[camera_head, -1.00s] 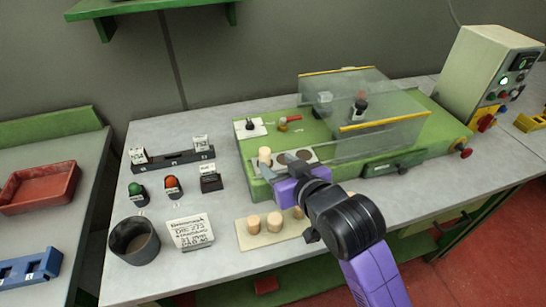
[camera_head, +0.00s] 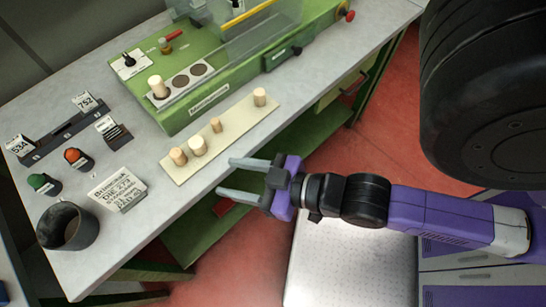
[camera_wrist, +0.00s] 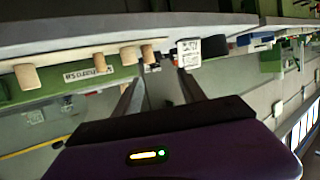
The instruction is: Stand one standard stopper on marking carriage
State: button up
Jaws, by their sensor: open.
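A pale cork stopper (camera_head: 157,86) stands upright at the left recess of the light carriage plate (camera_head: 206,69) on the green machine; the plate's other two round spots are bare. Several stoppers stand on a cream board (camera_head: 235,121): a tan one (camera_head: 178,157), a wider pale one (camera_head: 197,145), a thin one (camera_head: 215,125) and one apart at the far right end (camera_head: 259,97). My gripper (camera_head: 226,177) is open and empty, off the table's front edge, apart from the board. The wrist view shows its fingers (camera_wrist: 155,95) spread, with stoppers (camera_wrist: 27,77) beyond.
The green machine (camera_head: 212,104) with a clear guard stands behind the board. A dark cup (camera_head: 67,227), a paper card (camera_head: 118,189), green and red buttons, and a numbered dark rail (camera_head: 62,136) are at left. Open floor (camera_head: 245,258) lies in front of the table.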

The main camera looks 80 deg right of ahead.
jog(key=s+a+r+n+y, duration=0.1)
jog(key=s+a, duration=0.1)
jog(key=s, duration=0.6)
jog(key=shift+a+r+y, duration=0.15)
jog(key=shift+r+y, duration=0.15)
jog(key=shift+r, duration=0.1)
